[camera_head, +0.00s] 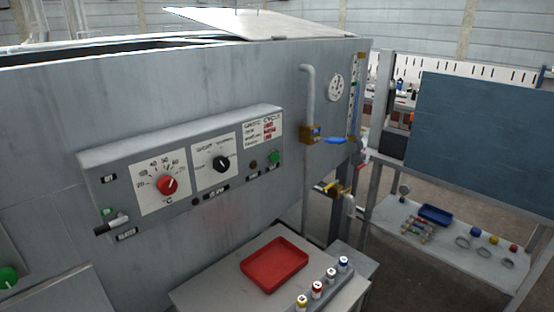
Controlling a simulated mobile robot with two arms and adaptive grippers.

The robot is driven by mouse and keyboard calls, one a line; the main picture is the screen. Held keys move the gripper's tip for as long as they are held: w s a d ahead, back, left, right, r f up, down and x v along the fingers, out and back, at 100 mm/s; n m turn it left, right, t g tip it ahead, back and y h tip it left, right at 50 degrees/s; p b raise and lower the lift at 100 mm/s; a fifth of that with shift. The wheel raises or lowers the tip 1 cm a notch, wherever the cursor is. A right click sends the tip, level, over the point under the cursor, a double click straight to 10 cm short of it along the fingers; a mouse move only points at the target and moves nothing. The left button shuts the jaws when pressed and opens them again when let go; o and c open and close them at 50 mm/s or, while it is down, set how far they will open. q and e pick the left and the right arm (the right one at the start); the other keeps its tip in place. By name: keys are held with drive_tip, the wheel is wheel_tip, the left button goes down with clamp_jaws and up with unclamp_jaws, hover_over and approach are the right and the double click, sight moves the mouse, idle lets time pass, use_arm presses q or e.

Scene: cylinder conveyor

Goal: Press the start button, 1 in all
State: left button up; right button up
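A grey control panel (186,170) is mounted on the front of a large grey machine. A green round button (274,157) is at the panel's right end, beside a small dark button (253,164). Another small green part (108,212) is at the panel's left end, by a dark lever (113,227). A larger green knob or button (8,277) shows at the lower left edge. The labels are too small to tell which is the start button. Neither of my grippers is in view.
A red dial (167,184) and a black dial (221,163) are on the panel. Below stands a table with a red tray (274,264) and several capped vials (317,289). Pipes with a blue-handled valve (334,141) and a yellow-handled valve (327,188) are to the right.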

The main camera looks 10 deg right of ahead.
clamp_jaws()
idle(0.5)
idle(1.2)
